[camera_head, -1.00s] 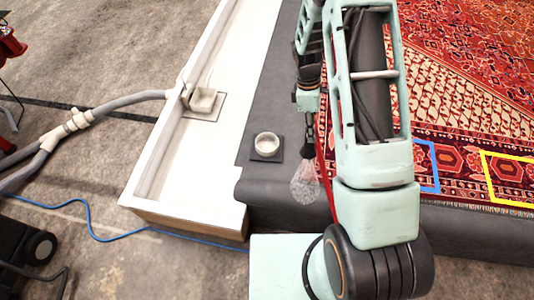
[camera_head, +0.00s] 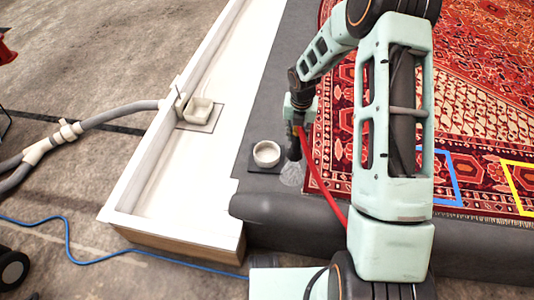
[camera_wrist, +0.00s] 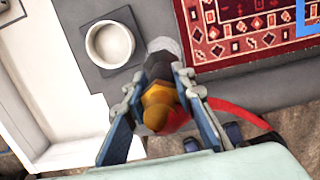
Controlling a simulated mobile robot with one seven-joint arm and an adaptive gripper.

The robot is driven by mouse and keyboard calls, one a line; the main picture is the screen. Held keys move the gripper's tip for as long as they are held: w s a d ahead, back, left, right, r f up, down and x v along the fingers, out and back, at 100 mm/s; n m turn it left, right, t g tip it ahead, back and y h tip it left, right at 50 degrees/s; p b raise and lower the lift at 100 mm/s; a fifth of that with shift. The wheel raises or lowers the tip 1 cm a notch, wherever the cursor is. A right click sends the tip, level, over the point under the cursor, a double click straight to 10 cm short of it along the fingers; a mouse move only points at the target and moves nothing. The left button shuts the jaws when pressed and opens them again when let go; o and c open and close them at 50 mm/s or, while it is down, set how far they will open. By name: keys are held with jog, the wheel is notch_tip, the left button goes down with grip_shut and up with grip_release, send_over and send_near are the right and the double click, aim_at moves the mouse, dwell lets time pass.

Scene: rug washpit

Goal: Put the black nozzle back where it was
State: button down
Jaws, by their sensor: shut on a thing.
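My gripper (camera_wrist: 158,84) is shut on the black nozzle (camera_wrist: 157,66), which has an orange-yellow part between the fingers. In the head view the nozzle (camera_head: 294,148) hangs below my gripper (camera_head: 297,118), pointing down over the dark grey surface. A red hose (camera_head: 322,178) trails from it. A pale, see-through patch (camera_head: 291,173) shows just below its tip. A round, pale, open cup (camera_head: 266,154) on a dark square plate stands just left of the nozzle, apart from it. The wrist view also shows the cup (camera_wrist: 110,45), which looks empty.
The patterned red rug (camera_head: 470,120) lies to the right, with blue (camera_head: 455,180) and yellow (camera_head: 510,185) outlines. A white trough (camera_head: 150,190) with a small square cup (camera_head: 199,110) and grey pipe lies to the left. Grey surface around the round cup is clear.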

jog(key=w+a+f+b, duration=0.6)
jog(key=w+a+f, duration=0.2)
jog(key=a+f, duration=0.2)
jog(key=shift+w+f, duration=0.25)
jog(key=shift+f, duration=1.05)
jog(key=shift+f, duration=0.1)
jog(key=c, duration=1.6)
grip_release()
jog(key=r+p, duration=0.1)
jog(key=r, duration=0.3)
jog(key=s+r+p, duration=0.1)
jog(key=r, duration=0.3)
jog(key=r+p, duration=0.1)
jog(key=r, duration=0.3)
jog(key=shift+s+a, duration=0.25)
